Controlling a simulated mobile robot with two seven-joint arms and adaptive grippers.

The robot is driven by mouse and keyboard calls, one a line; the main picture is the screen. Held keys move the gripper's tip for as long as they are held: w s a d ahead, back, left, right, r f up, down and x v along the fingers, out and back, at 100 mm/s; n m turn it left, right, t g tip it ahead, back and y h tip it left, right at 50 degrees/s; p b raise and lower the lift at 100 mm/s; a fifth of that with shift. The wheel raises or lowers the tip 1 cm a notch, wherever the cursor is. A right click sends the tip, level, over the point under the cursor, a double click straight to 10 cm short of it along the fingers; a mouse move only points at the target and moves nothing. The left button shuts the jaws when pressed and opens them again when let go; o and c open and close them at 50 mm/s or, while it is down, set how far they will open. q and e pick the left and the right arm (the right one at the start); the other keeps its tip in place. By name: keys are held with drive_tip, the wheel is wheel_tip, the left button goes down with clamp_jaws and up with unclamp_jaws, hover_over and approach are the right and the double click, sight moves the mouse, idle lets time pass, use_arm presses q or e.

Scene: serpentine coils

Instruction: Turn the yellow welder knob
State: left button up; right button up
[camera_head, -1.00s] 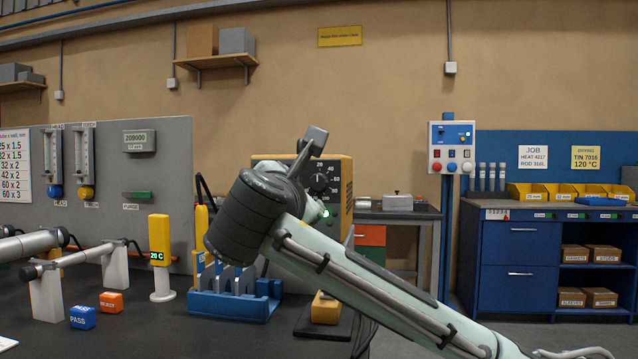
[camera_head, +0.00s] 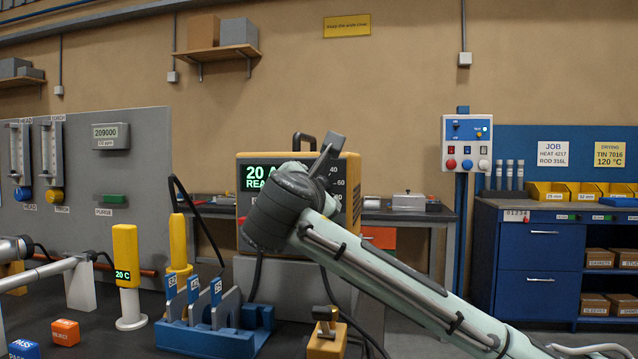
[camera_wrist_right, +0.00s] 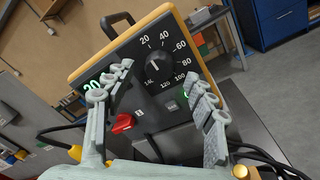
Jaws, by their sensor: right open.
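The yellow-framed welder (camera_head: 240,212) stands behind my right wrist in the head view, its green display partly showing "20 A" and "READY". In the head view the wrist hides the knob, and only a grey finger part (camera_head: 330,150) shows. My left gripper is out of view.
A red switch (camera_wrist_right: 122,123) sits on the welder panel below the knob. A blue rack (camera_head: 205,338) and a yellow temperature post (camera_head: 126,255) stand on the dark bench. Cables hang near the welder. A blue cabinet (camera_head: 540,250) stands at the right.

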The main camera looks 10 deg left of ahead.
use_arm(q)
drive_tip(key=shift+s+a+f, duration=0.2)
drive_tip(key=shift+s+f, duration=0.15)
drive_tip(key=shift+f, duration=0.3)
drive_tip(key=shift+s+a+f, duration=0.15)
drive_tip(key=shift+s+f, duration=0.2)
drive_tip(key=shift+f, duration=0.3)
use_arm(e)
drive_tip(key=shift+w+a, duration=0.15)
drive_tip(key=shift+w, duration=1.95)
drive_tip(key=c, duration=1.2)
